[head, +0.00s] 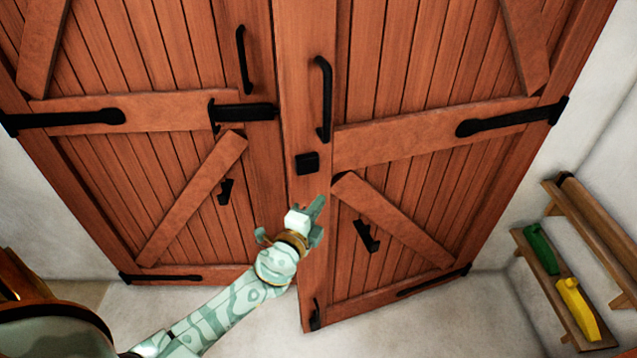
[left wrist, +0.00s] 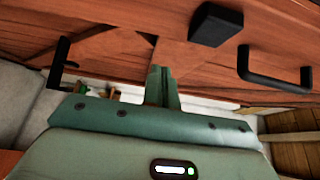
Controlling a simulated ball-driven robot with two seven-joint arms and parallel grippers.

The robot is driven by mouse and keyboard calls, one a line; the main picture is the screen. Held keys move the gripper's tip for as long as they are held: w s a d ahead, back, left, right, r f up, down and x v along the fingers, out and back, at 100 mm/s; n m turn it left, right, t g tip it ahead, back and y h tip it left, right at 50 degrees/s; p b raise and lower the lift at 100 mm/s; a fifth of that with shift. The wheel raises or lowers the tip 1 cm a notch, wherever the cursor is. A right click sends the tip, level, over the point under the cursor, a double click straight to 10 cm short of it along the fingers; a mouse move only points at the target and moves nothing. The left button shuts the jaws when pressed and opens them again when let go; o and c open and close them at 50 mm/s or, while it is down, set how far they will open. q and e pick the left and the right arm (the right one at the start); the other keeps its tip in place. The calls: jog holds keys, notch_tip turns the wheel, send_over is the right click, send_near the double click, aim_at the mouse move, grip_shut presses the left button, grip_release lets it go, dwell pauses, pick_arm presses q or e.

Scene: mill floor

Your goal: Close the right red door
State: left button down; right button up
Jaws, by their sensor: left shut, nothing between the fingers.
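The right red door (head: 405,200) is a plank door with a long black handle (head: 323,100) and a black square block (head: 307,163) near its inner edge. Its lower inner corner stands out in front of the left red door (head: 165,165), so it is slightly ajar. My left gripper (head: 319,206) is shut and empty in front of the right door's inner edge, below the block. I cannot tell whether it touches the door. In the left wrist view its fingers (left wrist: 161,86) are together, with the black block (left wrist: 216,24) close above them. My right gripper is not in view.
A black latch bar (head: 245,113) sits on the left door. Wooden shelves (head: 545,285) on the right wall hold a green item (head: 541,249) and a yellow item (head: 578,309). The pale floor before the right door is clear.

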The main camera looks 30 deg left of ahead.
pick_arm(q)
jog(key=shift+w+a+f, duration=0.1)
jog(key=shift+w+a, duration=0.45)
jog(key=shift+w, duration=0.55)
jog(key=shift+w+a+r, duration=0.1)
jog(key=shift+w+a, duration=0.4)
jog(key=shift+w, duration=0.55)
jog(key=shift+w+a+f, duration=0.1)
jog(key=shift+w+a, duration=0.45)
jog(key=shift+w, duration=0.55)
jog(key=shift+b, duration=0.3)
